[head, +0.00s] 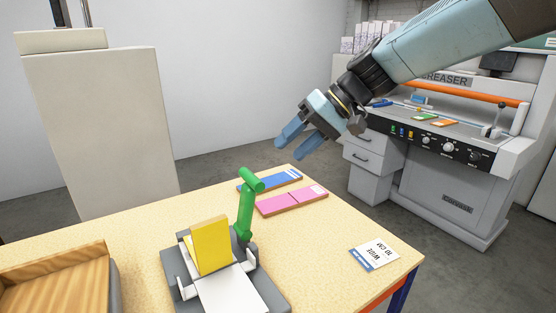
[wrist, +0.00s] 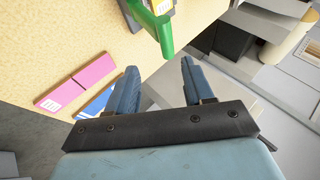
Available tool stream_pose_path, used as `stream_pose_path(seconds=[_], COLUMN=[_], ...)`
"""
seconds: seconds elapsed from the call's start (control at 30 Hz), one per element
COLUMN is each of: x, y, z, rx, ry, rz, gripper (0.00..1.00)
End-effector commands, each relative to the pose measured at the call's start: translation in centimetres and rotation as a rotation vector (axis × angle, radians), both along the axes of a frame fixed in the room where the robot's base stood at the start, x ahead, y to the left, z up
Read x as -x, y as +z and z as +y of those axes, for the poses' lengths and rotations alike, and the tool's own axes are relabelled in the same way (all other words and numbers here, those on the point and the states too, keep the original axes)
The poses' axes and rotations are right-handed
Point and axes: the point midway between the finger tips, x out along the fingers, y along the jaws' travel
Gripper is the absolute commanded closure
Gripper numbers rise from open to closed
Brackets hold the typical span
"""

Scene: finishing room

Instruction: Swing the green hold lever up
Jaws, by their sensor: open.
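The green hold lever (head: 246,207) stands upright at the back right corner of a grey fixture (head: 262,287) on the table. Its top bends over into a short grip. A yellow block (head: 209,246) leans in the fixture above a white plate. My gripper (head: 288,148) is open and empty, above and to the right of the lever, apart from it. In the wrist view, my gripper's two fingers (wrist: 158,85) are spread, and the green lever (wrist: 160,30) shows just beyond them.
Blue (head: 272,180) and pink (head: 291,200) strips lie behind the lever on the table. A printed card (head: 374,254) lies at right. A wooden piece (head: 55,280) is at front left. A creaser machine (head: 440,150) stands behind at right.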

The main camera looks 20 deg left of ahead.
Motion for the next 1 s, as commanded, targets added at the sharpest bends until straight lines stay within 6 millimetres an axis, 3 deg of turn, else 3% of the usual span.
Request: stream_pose_path(seconds=[0.3,0.83,1.0], x=[-1.0,-1.2,-1.3], y=[2.5,2.7,2.5], z=[-2.3,-2.6,-4.8], rx=[0.001,0.003,0.042], ry=[0.000,-0.002,-0.048], rz=[0.000,-0.001,-0.029], gripper=[0.48,0.48,0.48])
